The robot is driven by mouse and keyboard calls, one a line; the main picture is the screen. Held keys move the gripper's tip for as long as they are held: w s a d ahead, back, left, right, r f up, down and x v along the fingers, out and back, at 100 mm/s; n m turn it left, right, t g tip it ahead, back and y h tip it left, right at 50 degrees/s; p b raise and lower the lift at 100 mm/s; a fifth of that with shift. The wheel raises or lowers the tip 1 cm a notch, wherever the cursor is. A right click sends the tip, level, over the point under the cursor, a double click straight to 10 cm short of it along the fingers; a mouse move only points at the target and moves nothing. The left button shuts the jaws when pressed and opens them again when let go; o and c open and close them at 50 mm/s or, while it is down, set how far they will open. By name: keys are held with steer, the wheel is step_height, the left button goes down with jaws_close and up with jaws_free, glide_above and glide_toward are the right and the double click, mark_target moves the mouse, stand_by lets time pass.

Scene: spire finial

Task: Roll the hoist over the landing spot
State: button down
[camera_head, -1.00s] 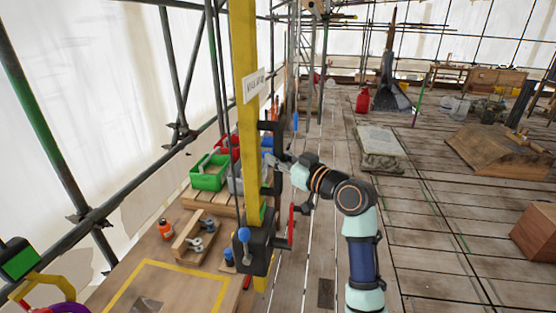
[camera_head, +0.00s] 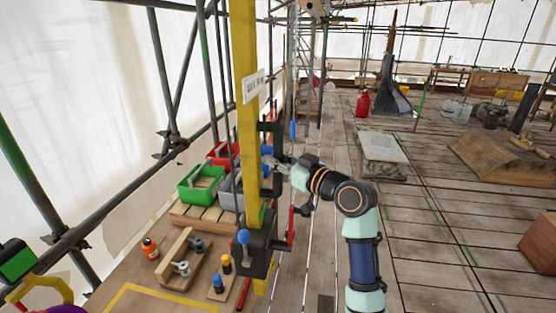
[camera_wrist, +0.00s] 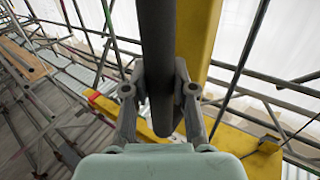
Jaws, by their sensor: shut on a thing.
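The hoist's yellow post (camera_head: 246,120) stands upright in the middle of the head view, with a dark box and blue-knobbed lever (camera_head: 244,238) low on it. A black upright handle (camera_head: 278,140) is fixed to the post's right side. My gripper (camera_head: 272,162) is at this handle. In the wrist view, my gripper (camera_wrist: 160,92) has its fingers on both sides of the dark bar (camera_wrist: 158,45), closed on it. A yellow-outlined area (camera_head: 150,297) lies on the wooden deck at bottom left; I cannot tell whether it is the landing spot.
Green (camera_head: 202,183) and red bins stand on a pallet left of the post. A stone slab (camera_head: 383,147) lies on the floor to the right. Scaffold poles line the left.

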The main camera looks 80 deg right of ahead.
steer(key=c, duration=0.9)
jaws_free()
steer(key=v, duration=1.2)
